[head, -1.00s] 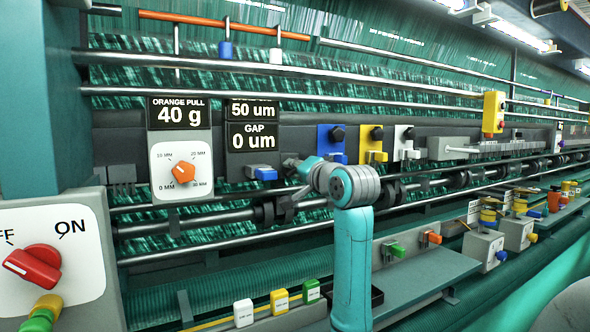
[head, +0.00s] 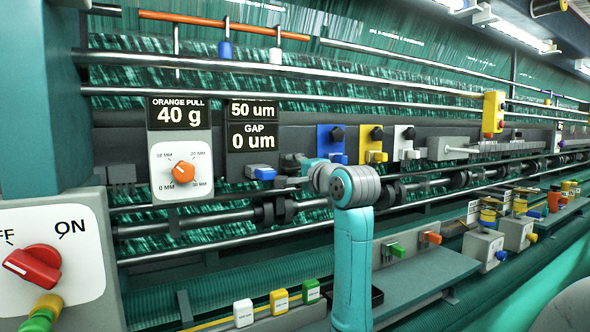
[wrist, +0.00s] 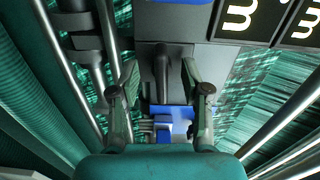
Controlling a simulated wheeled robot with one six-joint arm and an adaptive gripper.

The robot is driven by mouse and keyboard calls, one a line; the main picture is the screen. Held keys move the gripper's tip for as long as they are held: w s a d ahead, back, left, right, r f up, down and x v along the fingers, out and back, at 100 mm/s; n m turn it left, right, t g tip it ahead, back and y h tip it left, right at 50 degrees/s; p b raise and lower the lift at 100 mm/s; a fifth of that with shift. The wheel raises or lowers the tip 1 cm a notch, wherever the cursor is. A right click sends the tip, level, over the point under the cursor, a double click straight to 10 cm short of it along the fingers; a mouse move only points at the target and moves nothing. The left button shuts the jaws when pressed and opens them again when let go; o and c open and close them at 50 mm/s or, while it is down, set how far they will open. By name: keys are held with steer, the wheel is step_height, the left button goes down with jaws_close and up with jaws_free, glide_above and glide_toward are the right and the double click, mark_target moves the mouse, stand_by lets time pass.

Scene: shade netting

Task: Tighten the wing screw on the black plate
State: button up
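In the wrist view, a dark wing screw (wrist: 162,66) stands out from the black plate (wrist: 174,92) and lies between my gripper's two fingers. My gripper (wrist: 160,78) is open, one finger on each side of the screw, with visible gaps. I cannot tell how deep the fingertips reach. In the head view, my gripper (head: 292,183) is small beside the dark plate area (head: 291,161), left of the blue plate.
A blue lever (head: 262,173) sits left of my gripper. Metal rods (head: 220,240) run below it.

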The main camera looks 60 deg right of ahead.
mark_target(296, 169)
steer(key=shift+v, duration=2.5)
steer(key=shift+r, duration=0.1)
steer(key=o, duration=0.6)
steer(key=shift+c, duration=0.2)
steer(key=v, duration=1.2)
